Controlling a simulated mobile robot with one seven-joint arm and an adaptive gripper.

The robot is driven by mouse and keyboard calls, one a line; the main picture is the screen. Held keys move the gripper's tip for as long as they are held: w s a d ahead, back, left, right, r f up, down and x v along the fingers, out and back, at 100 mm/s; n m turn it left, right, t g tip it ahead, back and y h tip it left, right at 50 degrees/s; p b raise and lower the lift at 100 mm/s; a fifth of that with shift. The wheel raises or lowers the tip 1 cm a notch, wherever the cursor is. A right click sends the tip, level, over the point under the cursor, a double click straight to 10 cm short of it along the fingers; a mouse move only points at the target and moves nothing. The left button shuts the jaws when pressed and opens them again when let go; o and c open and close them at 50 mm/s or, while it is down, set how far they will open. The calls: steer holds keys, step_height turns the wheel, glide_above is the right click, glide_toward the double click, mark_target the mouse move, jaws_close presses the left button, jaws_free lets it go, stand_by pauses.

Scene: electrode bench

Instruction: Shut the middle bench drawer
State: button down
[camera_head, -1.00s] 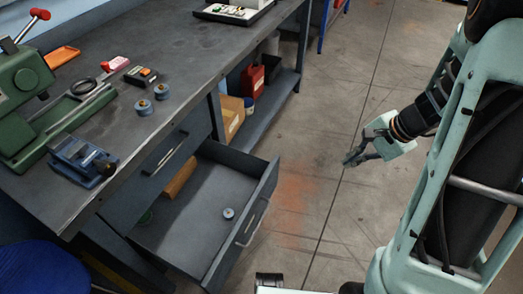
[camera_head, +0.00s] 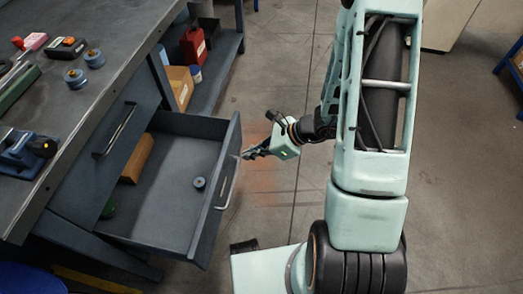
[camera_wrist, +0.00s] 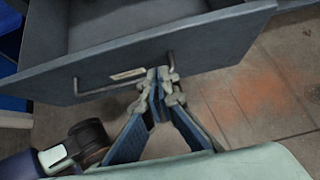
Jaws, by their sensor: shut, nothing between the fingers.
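The middle bench drawer (camera_head: 165,215) stands pulled out from the bench, its inside open to view. A wooden block, a small grey round part (camera_head: 199,183) and a green thing lie in it. Its front panel carries a bar handle (camera_head: 229,187); the handle also shows in the wrist view (camera_wrist: 98,90). My gripper (camera_head: 247,154) is shut and empty, just outside the drawer front near the handle's far end. In the wrist view my fingertips (camera_wrist: 158,75) overlap the drawer front (camera_wrist: 215,45) by the handle; I cannot tell whether they touch it.
The closed drawer (camera_head: 115,130) sits above, under the bench top (camera_head: 105,100). Blue spools, a vise and tools stand on the bench. A red container (camera_head: 193,47) and boxes fill the lower shelf. Floor to the right of the drawer is mostly clear.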

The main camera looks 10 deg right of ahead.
mark_target(227, 156)
steer(key=shift+w+a+f, duration=0.1)
steer(key=shift+w+a, duration=0.15)
steer(key=shift+a, duration=0.5)
steer(key=shift+w+a+f, duration=0.15)
steer(key=shift+w+a, duration=0.15)
steer(key=shift+a, duration=0.4)
steer(key=shift+w+a+f, duration=0.1)
steer(key=shift+w+a, duration=0.15)
steer(key=shift+a, duration=0.5)
steer(key=shift+a, duration=0.1)
steer(key=w+a+b, duration=0.2)
steer(key=w+a, duration=0.2)
steer(key=a, duration=0.7)
steer(key=w+a+b, duration=0.2)
steer(key=w+a, duration=0.2)
steer(key=a, duration=0.8)
steer(key=shift+w, duration=0.2)
